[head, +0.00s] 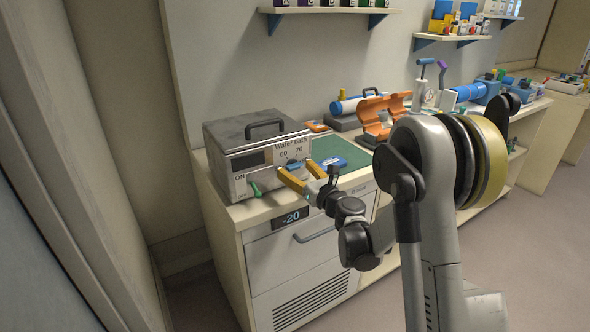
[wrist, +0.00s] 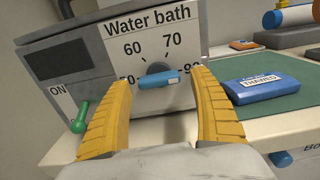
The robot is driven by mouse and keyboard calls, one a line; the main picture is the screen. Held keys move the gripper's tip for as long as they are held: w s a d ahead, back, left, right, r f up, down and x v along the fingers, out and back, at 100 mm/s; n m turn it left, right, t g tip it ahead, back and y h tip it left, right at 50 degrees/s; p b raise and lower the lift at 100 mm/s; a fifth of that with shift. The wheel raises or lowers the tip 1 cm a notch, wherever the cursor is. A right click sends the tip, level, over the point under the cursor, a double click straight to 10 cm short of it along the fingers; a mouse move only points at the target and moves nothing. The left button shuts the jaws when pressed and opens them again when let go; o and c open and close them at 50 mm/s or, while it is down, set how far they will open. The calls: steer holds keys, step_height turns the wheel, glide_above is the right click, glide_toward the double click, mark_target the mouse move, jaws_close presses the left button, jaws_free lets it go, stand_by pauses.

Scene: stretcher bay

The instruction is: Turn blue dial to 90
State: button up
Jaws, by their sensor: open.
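The water bath (head: 252,150) is a grey metal box with a handle on top and printed numbers on its front. Its blue dial (wrist: 155,80) has a dark round hub and a blue bar lying nearly level; which end is the pointer is unclear. The dial also shows in the head view (head: 294,163).
A green switch (wrist: 80,118) marked ON is left of the fingers. A blue box labelled THAWED (wrist: 262,88) lies on the green mat (head: 338,148) to the right. An orange open case (head: 382,117) stands farther back. A freezer (head: 300,250) showing -20 is below.

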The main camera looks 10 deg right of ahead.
steer(key=v, duration=1.1)
steer(key=shift+s, duration=0.2)
steer(key=shift+r, duration=0.1)
steer(key=s+a+r+n+g, duration=0.25)
steer(key=s+a+n, duration=0.3)
steer(key=n, duration=0.35)
steer(key=s+a+r+n+g, duration=0.1)
steer(key=s+a+n+g, duration=0.3)
steer(key=s+n, duration=0.4)
steer(key=s+d+f+n+g+h, duration=0.1)
steer(key=s+d+n+g+h, duration=0.1)
steer(key=s+n, duration=0.5)
steer(key=s+d+f+n+g+h, duration=0.1)
steer(key=s+d+f+n+h, duration=0.1)
steer(key=s+n, duration=0.6)
steer(key=shift+s+d+n+g+h, duration=0.35)
steer(key=shift+s+d+h, duration=0.45)
steer(key=shift+s+d, duration=0.35)
steer(key=shift+a, duration=0.1)
